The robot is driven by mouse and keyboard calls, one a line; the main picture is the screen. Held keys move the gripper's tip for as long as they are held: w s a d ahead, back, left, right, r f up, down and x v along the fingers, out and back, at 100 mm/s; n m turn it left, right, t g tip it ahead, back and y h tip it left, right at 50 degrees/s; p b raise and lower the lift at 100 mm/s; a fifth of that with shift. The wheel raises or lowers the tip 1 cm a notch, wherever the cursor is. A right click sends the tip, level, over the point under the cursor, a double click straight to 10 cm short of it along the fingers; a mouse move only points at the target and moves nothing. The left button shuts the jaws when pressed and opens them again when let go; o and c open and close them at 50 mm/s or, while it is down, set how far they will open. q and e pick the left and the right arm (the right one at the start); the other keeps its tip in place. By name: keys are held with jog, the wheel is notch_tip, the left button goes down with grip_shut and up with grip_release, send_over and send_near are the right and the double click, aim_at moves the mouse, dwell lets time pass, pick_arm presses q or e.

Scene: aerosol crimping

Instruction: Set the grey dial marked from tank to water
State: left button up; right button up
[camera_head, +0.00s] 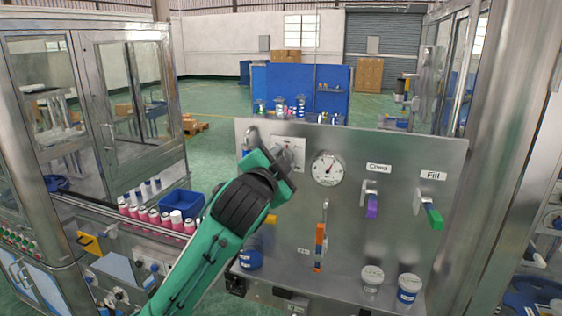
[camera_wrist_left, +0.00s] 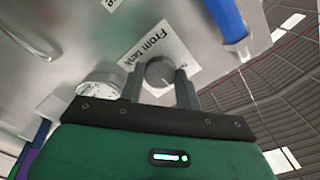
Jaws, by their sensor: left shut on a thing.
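The grey dial (camera_wrist_left: 158,72) sits on a white plate (camera_wrist_left: 172,48) printed "From tank" on the steel panel. My left gripper (camera_wrist_left: 159,86) has one finger on each side of the dial and is shut on it. In the head view, my left gripper (camera_head: 283,166) reaches the upper left of the panel, at the white plate (camera_head: 293,147); its jaws and arm hide most of the dial. The dial's pointing and any "water" mark cannot be read. My right gripper is not in view.
A round gauge (camera_head: 328,169) is right of the gripper. Further right are a purple-handled valve (camera_head: 372,206) and a green-handled valve (camera_head: 434,217). An orange lever (camera_head: 319,245) is below. Pots (camera_head: 409,288) stand on the ledge; a blue handle (camera_wrist_left: 224,18) is near the dial.

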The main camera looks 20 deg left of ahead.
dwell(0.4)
pick_arm(q)
jog(key=o, duration=1)
jog(key=shift+c, duration=0.2)
jog(key=shift+s, duration=0.15)
jog(key=s+b, duration=0.6)
jog(key=s, duration=0.7)
jog(key=shift+s+a+b, duration=0.2)
jog(key=shift+s+b, duration=0.1)
